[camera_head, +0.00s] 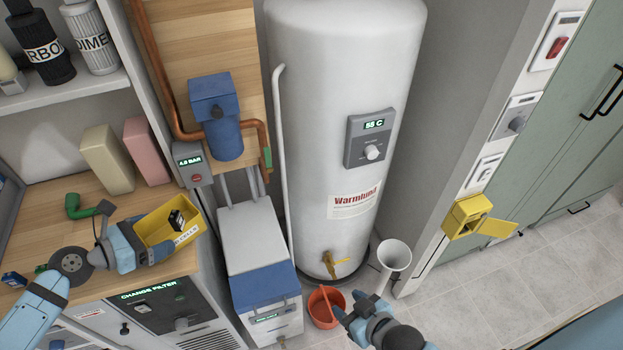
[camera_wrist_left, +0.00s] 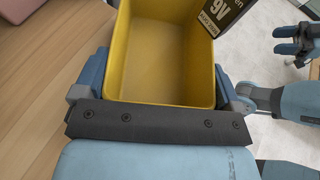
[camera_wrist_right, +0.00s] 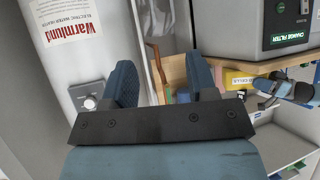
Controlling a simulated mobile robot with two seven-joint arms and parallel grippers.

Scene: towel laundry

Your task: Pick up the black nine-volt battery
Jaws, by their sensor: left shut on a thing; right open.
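The black nine-volt battery (camera_head: 176,219) is at the right end of a yellow bin (camera_head: 158,227) on the wooden counter. In the left wrist view the battery (camera_wrist_left: 222,14) shows its "9V" label at the bin's far right corner, partly cut off by the frame. My left gripper (camera_head: 148,242) is shut on the yellow bin (camera_wrist_left: 160,55), one finger along each side. The battery is not between its fingers. My right gripper (camera_head: 350,304) is open and empty, low in front of the water heater and far from the battery. Its two spread fingers show in the right wrist view (camera_wrist_right: 164,78).
The white water heater (camera_head: 335,110) stands in the middle. An orange bucket (camera_head: 322,309) is on the floor near my right gripper. An open yellow box (camera_head: 464,216) hangs on the right wall.

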